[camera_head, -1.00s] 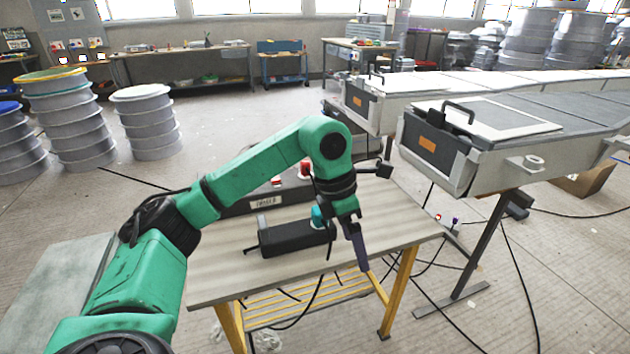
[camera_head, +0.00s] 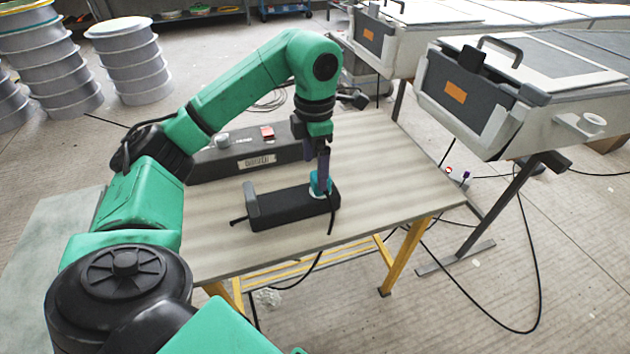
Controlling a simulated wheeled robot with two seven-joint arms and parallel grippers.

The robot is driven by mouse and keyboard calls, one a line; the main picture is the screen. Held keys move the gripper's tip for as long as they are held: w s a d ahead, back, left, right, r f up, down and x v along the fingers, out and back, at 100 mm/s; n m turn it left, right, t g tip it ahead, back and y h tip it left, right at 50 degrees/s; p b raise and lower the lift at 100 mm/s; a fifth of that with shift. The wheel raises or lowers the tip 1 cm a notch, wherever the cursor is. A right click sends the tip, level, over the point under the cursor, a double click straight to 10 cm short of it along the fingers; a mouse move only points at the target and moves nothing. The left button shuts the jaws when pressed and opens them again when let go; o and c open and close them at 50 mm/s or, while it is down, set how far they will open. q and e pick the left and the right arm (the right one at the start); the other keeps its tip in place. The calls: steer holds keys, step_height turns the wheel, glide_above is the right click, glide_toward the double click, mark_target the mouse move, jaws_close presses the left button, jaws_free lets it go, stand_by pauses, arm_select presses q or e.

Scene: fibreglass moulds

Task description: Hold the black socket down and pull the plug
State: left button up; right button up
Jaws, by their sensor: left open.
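The black socket (camera_head: 285,209) is a long dark block lying on the worktable, with a raised grey end at its left. A teal plug (camera_head: 316,185) stands upright in its right end, and a dark cord hangs from it. My left gripper (camera_head: 322,182) points down over the plug, with its dark fingers at the plug's top. It is open. The fingers partly cover the plug, and I cannot tell whether they touch it. My right gripper is not in view.
A long dark box (camera_head: 218,164) with a label and a red switch (camera_head: 267,133) lies behind the socket on the worktable (camera_head: 400,190). The table's right side is clear. Light moulds (camera_head: 490,100) stand at the right, and cables lie on the floor.

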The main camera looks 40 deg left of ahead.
mark_target(314, 190)
arm_select(q)
step_height(314, 190, down, 8)
steer(key=shift+a, duration=0.1)
steer(key=shift+w+f, duration=0.1)
steer(key=shift+f, duration=0.45)
jaws_close()
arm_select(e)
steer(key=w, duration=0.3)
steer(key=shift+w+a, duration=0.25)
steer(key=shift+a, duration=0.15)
